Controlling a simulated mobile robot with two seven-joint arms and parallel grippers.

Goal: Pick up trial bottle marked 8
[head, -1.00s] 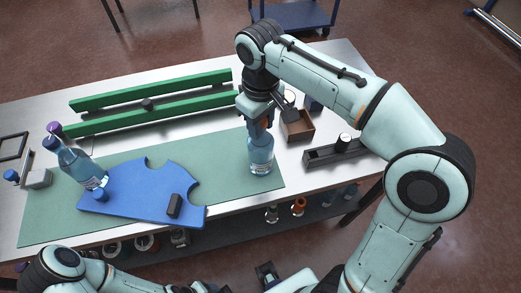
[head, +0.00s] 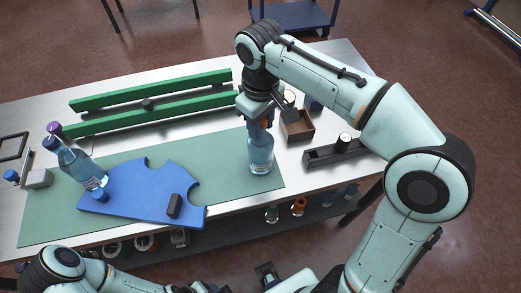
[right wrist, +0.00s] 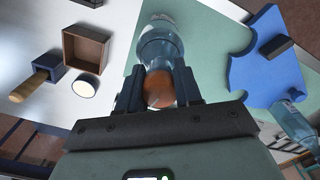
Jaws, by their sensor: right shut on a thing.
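A clear blue bottle (head: 261,153) stands upright on the green mat near the mat's right end. My right gripper (head: 260,118) is above it and shut on its neck and orange cap. In the right wrist view the orange cap (right wrist: 160,89) sits between the two dark fingers, with the bottle body (right wrist: 160,45) beyond them. No number is readable on this bottle.
A blue cut-out board (head: 135,200) lies on the green mat (head: 222,170). Green bars (head: 150,92) run along the back. A brown open box (head: 299,132) and a dark tray (head: 325,155) are right of the held bottle. A shelf with small items shows below the table.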

